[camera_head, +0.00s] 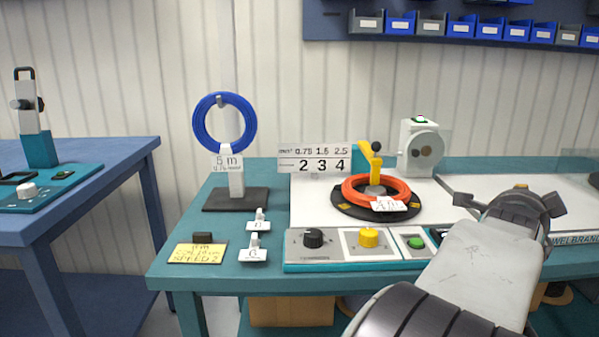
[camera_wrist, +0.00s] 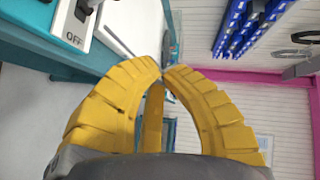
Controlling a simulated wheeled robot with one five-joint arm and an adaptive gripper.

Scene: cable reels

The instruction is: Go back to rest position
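My gripper (camera_wrist: 162,70) shows in the wrist view with its yellow ribbed fingers curved together. The fingertips meet or nearly meet, and nothing shows between them. In the head view my arm rises from the lower right over the right part of the workbench (camera_head: 220,283); the gripper's fingers cannot be made out there. A blue cable coil (camera_head: 198,124) hangs on an upright stand at the bench's left. An orange cable coil (camera_head: 352,193) lies around a black turntable's hub, with a yellow lever above it and a paper tag on it.
A control panel (camera_head: 326,248) with black, yellow and green controls lines the front. A yellow note (camera_head: 197,254) and small tagged pieces lie at front left. A white sign (camera_head: 314,157) and a grey machine (camera_head: 423,150) stand behind. Blue bins (camera_head: 461,26) hang on the wall.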

